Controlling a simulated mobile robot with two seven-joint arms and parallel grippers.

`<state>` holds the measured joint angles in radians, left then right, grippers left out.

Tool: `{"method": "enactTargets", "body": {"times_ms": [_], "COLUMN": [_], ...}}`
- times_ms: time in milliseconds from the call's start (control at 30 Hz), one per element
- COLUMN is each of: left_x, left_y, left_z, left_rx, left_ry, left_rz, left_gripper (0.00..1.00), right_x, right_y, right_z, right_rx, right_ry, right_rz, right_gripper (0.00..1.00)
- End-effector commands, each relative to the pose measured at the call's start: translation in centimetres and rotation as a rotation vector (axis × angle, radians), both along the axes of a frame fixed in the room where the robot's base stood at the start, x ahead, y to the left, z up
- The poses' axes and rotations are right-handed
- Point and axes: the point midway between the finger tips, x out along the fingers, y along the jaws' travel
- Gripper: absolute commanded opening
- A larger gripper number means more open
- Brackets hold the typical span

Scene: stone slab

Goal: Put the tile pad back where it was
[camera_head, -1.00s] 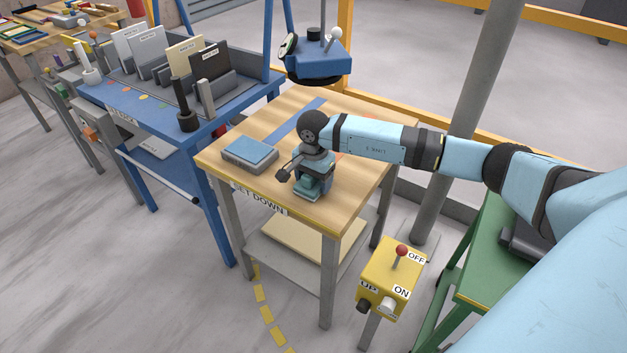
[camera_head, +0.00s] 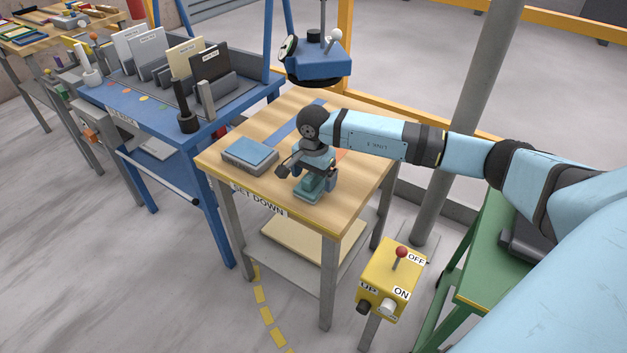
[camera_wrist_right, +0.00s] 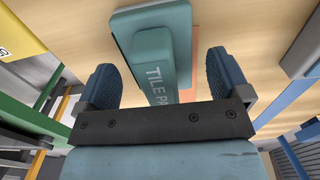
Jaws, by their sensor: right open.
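The tile pad (camera_head: 308,191) is a teal block with a handle, standing upright on the wooden table near its front edge. In the right wrist view its handle (camera_wrist_right: 160,62) bears the lettering "TILE P…", the rest hidden by the gripper. My right gripper (camera_head: 312,172) points down just above the pad. Its dark fingers (camera_wrist_right: 160,82) are open, one on each side of the handle, with gaps showing. An orange patch (camera_head: 339,155) lies on the tabletop behind the pad, partly hidden by my arm. My left gripper is not in view.
A grey block with a blue top (camera_head: 250,152) lies left of the pad on the table (camera_head: 225,175). A blue lifting head (camera_head: 318,70) hangs behind. A yellow control box (camera_head: 385,285) stands in front right. A blue rack (camera_head: 110,100) is at left.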

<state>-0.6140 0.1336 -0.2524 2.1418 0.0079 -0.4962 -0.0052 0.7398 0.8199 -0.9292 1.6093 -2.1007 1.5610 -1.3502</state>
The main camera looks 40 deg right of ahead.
Motion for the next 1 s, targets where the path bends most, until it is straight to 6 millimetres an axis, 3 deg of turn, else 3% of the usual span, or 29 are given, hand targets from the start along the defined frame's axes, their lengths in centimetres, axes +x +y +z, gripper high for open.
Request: {"method": "enactTargets", "body": {"times_ms": [200,400,567,633,733,833,900,1000], "left_x": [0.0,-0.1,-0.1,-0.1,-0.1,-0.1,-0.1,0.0], "left_y": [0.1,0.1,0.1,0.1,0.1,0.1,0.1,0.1], "left_z": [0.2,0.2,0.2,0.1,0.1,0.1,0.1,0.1], "left_rx": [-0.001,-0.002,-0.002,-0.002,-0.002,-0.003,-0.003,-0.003], "left_ry": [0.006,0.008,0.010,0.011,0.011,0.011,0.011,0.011], "left_rz": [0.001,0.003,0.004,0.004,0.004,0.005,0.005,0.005], "left_gripper": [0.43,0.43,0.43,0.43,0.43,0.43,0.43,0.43], "right_x": [0.1,0.0,-0.1,-0.5,-2.0,-5.1,-7.7,-10.6], "right_y": [0.0,0.0,0.2,1.5,6.1,13.7,19.1,24.8], "right_z": [5.1,8.6,9.7,9.3,7.2,5.1,4.9,6.3], "right_rx": [-0.001,0.000,0.008,0.053,0.223,0.534,0.787,1.125], "right_ry": [-0.004,-0.003,0.001,0.008,0.039,0.123,0.224,0.413], "right_rz": [0.002,0.002,0.001,-0.002,-0.029,-0.127,-0.252,-0.490], "right_gripper": [0.94,0.94,0.94,0.94,0.94,0.94,0.94,0.94]}}
